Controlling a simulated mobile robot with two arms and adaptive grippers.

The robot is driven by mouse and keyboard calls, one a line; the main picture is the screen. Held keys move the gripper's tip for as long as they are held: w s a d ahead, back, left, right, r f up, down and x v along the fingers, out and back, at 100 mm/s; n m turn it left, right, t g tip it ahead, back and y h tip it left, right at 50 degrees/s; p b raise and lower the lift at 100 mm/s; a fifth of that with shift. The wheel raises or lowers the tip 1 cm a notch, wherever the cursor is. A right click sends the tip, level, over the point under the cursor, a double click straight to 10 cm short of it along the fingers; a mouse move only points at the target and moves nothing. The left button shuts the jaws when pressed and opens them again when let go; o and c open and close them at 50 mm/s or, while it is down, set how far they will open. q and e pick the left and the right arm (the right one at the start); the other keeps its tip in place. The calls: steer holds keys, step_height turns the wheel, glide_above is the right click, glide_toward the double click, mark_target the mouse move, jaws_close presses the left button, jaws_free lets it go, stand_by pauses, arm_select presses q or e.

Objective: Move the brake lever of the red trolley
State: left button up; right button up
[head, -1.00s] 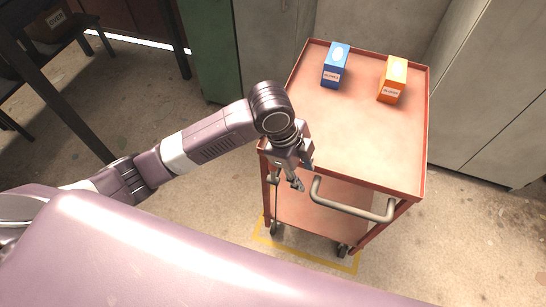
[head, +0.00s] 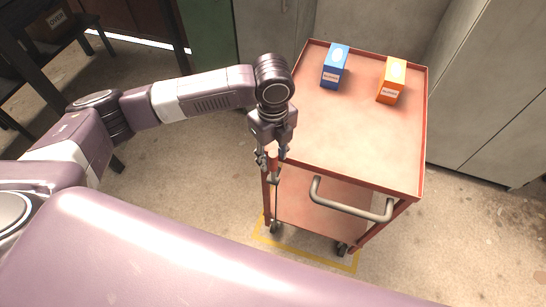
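The red trolley (head: 355,140) stands in front of me with its grey push handle (head: 350,206) on the near side. A small grey piece that looks like the brake lever (head: 274,180) sits at its near left post, with a thin rod running down toward the caster. My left gripper (head: 271,160) points down at the trolley's near left corner, just above this lever in the picture. Its fingers are apart with nothing seen between them. I cannot tell whether a fingertip touches the lever. My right gripper is not in view.
A blue box (head: 335,66) and an orange box (head: 392,80) stand on the trolley's top at the far side. Yellow floor tape (head: 325,263) lies under the trolley. Grey cabinets (head: 490,100) stand behind and to the right. Floor left of the trolley is clear.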

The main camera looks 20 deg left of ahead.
arm_select(q)
steer(key=shift+f, duration=1.05)
steer(key=shift+c, duration=0.4)
jaws_close()
